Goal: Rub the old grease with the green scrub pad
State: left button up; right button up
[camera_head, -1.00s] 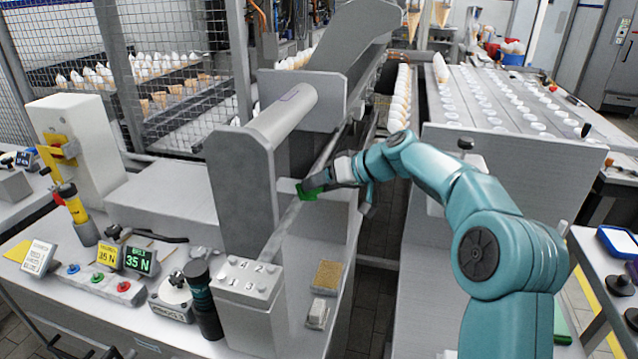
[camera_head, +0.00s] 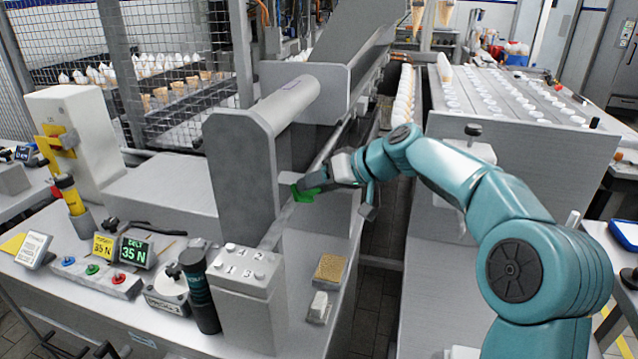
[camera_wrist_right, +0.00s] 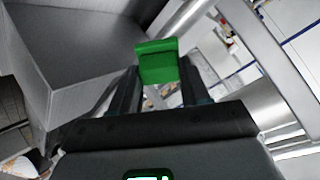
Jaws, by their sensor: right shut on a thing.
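The green scrub pad (camera_head: 303,193) is held in my right gripper (camera_head: 318,186), which is shut on it. In the head view the pad is beside the grey metal block (camera_head: 335,205) and the sloping rail, to the right of the grey upright plate (camera_head: 238,175). In the right wrist view the pad (camera_wrist_right: 158,62) stands between the two dark fingers. I cannot tell whether it touches the metal. No old grease can be made out; the pad and gripper may hide it. My left gripper is not in view.
A numbered block (camera_head: 246,270), a dark cylinder (camera_head: 199,290) and a 35 N display (camera_head: 136,253) stand on the front bench. A tan sponge-like block (camera_head: 329,269) and a small white block (camera_head: 319,306) lie on the right ledge. A dark gap separates the machines.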

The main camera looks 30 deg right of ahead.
jog(key=shift+s+d+r+p, duration=0.25)
jog(key=shift+s+d+r, duration=0.25)
jog(key=shift+r, duration=0.2)
jog(key=shift+s+d+r+p, duration=0.35)
jog(key=shift+s+r, duration=0.15)
jog(key=shift+r, duration=0.15)
jog(key=shift+s+d+r+p, duration=0.2)
jog(key=shift+s+d+r, duration=0.3)
jog(key=shift+r, duration=0.2)
jog(key=shift+w+r+p+v, duration=0.1)
jog(key=shift+p+v, duration=0.2)
jog(key=shift+v, duration=0.4)
jog(key=shift+w+r+p+v, duration=0.15)
jog(key=shift+p+v, duration=0.1)
jog(key=shift+v, duration=0.5)
